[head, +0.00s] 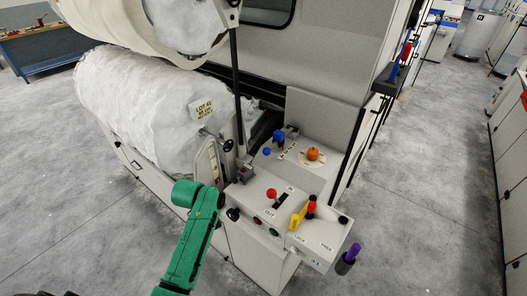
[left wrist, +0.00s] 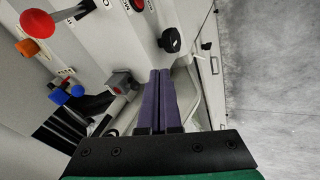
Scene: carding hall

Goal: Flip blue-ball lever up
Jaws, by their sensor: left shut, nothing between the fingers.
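The blue ball (head: 279,136) is on the machine's upper control panel, left of an orange knob (head: 313,154). In the left wrist view the blue ball (left wrist: 77,90) is at the left, well apart from my fingers. I cannot tell the lever's tilt clearly. My left gripper (left wrist: 160,73) is shut and empty, its dark purple fingers pressed together near a grey block (left wrist: 121,83). In the head view my green left arm reaches to the console's left side, and its fingers cannot be made out. My right gripper is not in view.
The lower console carries a red ball lever (head: 271,194), a yellow handle (head: 298,216), a red-orange knob (head: 311,204), and a black knob (head: 233,214). A purple handle (head: 350,254) sticks out at the right. A white fibre roll (head: 145,105) is at the left. Open floor lies right.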

